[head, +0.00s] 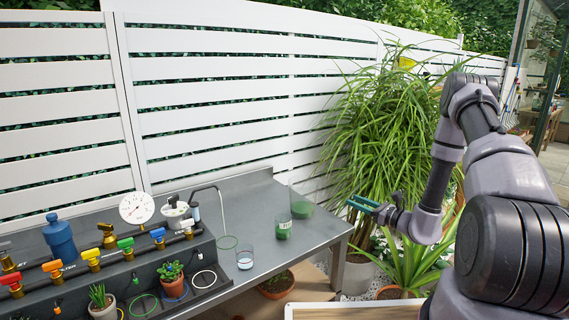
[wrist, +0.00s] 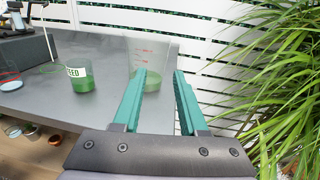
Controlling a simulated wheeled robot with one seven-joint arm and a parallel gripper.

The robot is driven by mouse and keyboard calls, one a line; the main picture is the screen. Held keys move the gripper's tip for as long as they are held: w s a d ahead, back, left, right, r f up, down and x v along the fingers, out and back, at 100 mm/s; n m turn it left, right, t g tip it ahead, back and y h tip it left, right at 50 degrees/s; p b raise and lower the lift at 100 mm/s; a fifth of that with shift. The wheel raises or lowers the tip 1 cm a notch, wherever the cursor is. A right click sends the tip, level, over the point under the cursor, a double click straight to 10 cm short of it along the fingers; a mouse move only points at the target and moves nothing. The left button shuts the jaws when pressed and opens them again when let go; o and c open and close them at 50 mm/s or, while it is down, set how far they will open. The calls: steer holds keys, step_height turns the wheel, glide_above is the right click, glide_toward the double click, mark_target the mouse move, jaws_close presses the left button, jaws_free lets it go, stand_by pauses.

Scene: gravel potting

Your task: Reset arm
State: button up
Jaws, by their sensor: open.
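My gripper (head: 362,204) is at the right end of the grey bench (head: 318,228), beyond its edge and next to the tall grassy plant. Its teal fingers are apart and empty, and they also show in the wrist view (wrist: 160,85). A clear beaker (head: 301,201) with green contents stands at the bench's right end. In the wrist view the beaker (wrist: 150,62) shows red marks and partly lies behind the left finger. A smaller glass with a label (head: 284,227) and green contents stands left of it, also in the wrist view (wrist: 80,78).
A small glass (head: 245,260), a tap fixture (head: 205,205), a dial gauge (head: 135,208), a blue bottle (head: 60,237) and coloured valves (head: 93,257) are on the bench at left. Potted plants (head: 172,278) stand at the front. The leafy plant (head: 375,120) crowds my arm; a white fence (head: 220,80) runs behind.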

steer(key=s+a+r+n+g, duration=0.3)
steer(key=s+r+n+g, duration=0.15)
steer(key=r, duration=0.35)
steer(key=s+a+r+n+g, duration=0.4)
steer(key=s+r+n, duration=0.1)
steer(key=r, duration=0.3)
steer(key=s+a+r+n+g, duration=0.3)
steer(key=s+r+n+g, duration=0.15)
steer(key=r, duration=0.25)
steer(key=s+d+r+n+t+h, duration=0.3)
steer(key=s+d+r+n+h, duration=0.1)
steer(key=s+r, duration=0.3)
steer(key=s+d+r+n+t+h, duration=0.4)
steer(key=s+d+r+h, duration=0.1)
steer(key=s, duration=0.5)
step_height(320, 180, up, 3)
steer(key=shift+d+f+n+h, duration=0.2)
steer(key=shift+d+n+h, duration=0.15)
steer(key=shift+h, duration=0.45)
